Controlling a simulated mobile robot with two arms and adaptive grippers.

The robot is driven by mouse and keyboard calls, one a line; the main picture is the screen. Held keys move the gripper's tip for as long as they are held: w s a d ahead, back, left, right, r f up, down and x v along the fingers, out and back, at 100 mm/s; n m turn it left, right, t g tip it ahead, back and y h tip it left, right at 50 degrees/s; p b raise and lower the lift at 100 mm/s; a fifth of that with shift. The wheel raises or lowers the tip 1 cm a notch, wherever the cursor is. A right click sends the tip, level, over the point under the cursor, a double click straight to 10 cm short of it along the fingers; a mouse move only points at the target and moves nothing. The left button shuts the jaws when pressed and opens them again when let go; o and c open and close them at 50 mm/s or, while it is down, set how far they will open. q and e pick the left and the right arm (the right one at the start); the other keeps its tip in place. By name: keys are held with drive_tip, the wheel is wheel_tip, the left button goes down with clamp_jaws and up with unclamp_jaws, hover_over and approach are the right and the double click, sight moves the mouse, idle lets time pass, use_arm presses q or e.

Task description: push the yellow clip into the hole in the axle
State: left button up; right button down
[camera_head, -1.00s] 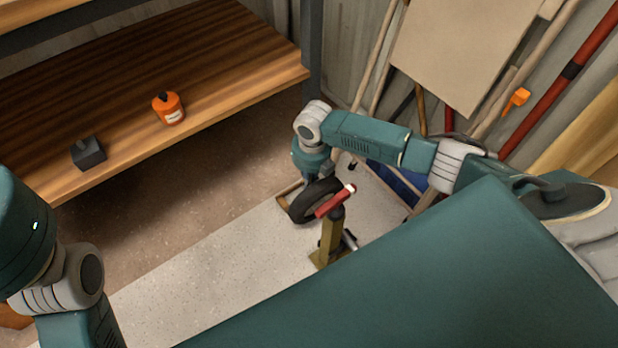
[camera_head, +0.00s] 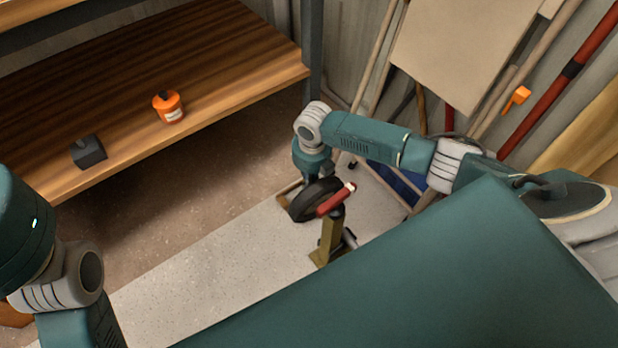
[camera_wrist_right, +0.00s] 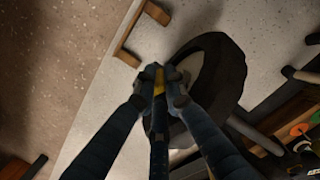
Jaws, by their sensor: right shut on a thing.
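The yellow clip (camera_wrist_right: 159,80) is pinched between the fingertips of my right gripper (camera_wrist_right: 160,88) in the right wrist view. The fingers cover most of it. A black-tyred wheel (camera_wrist_right: 232,68) stands close to the fingertips, on their right in that view. In the head view the wheel (camera_head: 303,207) is below my right wrist, and my right gripper (camera_head: 312,177) is small and dark there. A red bar with a pale end (camera_head: 335,200) lies in front of the wheel on an olive stand (camera_head: 329,240). I cannot make out the axle's hole. My left gripper is out of view.
A wooden shelf (camera_head: 225,60) at upper left holds an orange pot (camera_head: 169,110) and a dark block (camera_head: 88,152). Boards and poles (camera_head: 480,100) lean on the wall behind my right arm. The pale floor (camera_head: 200,270) left of the stand is clear.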

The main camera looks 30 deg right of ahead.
idle(0.3)
drive_tip(key=c, duration=1.7)
unclamp_jaws()
drive_tip(key=shift+c, duration=0.2)
drive_tip(key=shift+r, duration=0.1)
